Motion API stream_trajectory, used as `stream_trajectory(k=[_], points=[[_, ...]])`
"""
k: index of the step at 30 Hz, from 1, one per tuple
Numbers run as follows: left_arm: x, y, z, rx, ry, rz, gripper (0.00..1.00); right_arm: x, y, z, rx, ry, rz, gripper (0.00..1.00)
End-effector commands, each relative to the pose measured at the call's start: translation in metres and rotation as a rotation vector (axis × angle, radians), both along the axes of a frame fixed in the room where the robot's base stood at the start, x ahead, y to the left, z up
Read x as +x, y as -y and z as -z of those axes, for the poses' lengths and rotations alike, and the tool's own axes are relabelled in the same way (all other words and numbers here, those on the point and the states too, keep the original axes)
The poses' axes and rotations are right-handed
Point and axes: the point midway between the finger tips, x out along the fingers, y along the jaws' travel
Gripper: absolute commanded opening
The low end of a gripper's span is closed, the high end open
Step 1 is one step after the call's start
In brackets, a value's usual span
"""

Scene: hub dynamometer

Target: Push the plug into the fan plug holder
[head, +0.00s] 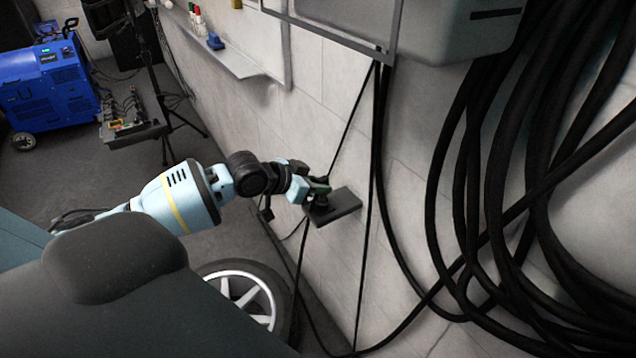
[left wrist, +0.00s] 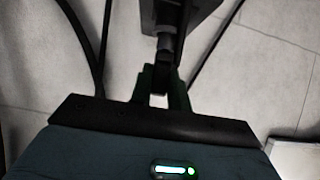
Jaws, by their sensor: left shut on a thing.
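My left gripper (head: 316,187) is at the wall and shut on a dark plug (head: 320,203). The fan plug holder (head: 342,206) looks like a dark flat box on the wall, right beside the plug. In the left wrist view the left gripper's fingers (left wrist: 161,88) close around the grey and black plug (left wrist: 165,46). The plug points away from the gripper toward the dark holder (left wrist: 204,10) at the top edge. I cannot tell whether the plug's tip is inside the holder. My right gripper is not in view.
Black cables (head: 375,150) hang down the wall close by, and thick cable loops (head: 470,190) hang at the right. A wheel (head: 245,295) stands below the arm. A tripod (head: 160,95) and a blue machine (head: 48,85) stand at the back left.

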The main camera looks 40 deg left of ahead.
Motion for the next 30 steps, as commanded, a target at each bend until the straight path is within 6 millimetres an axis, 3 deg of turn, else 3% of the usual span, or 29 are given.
stream_trajectory(k=[14,30], points=[[0.0,0.0,0.0,0.0,0.0,0.0,0.0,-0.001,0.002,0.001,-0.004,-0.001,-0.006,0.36],[0.0,0.0,0.014,0.001,-0.001,0.001,0.0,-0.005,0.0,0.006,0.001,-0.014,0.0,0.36]])
